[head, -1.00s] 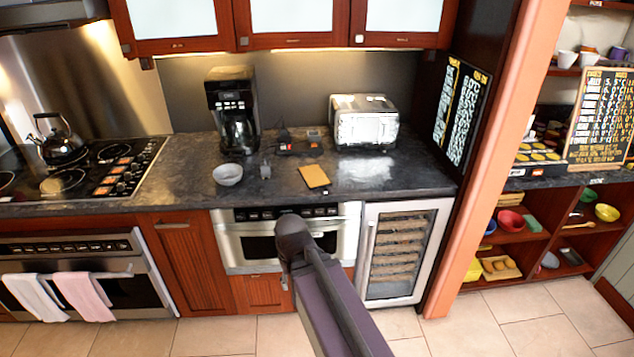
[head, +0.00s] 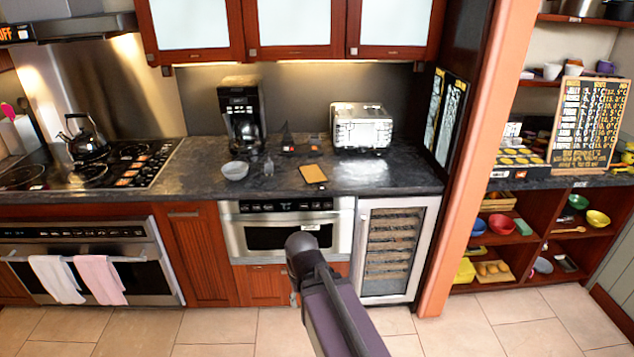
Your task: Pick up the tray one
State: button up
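A baking tray with rounded yellow items (head: 520,160) lies on the right-hand counter, left of a chalkboard. A small tray or board with buns (head: 492,271) sits in a low cubby below it. A flat tan rectangular thing (head: 313,173) lies on the main counter; I cannot tell if it is a tray. My arm reaches up from the bottom in front of the microwave drawer (head: 280,235). My gripper (head: 294,297) is mostly hidden behind the arm. Its fingers cannot be made out, and nothing is seen held.
A coffee maker (head: 241,112), a toaster (head: 361,127) and a glass bowl (head: 235,170) stand on the dark counter. A wine cooler (head: 394,252) is right of the microwave drawer. The tiled floor in front is clear.

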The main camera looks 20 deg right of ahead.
aim_at(312, 173)
jog(key=z, duration=0.15)
jog(key=i, duration=1.1)
jog(key=u, duration=0.15)
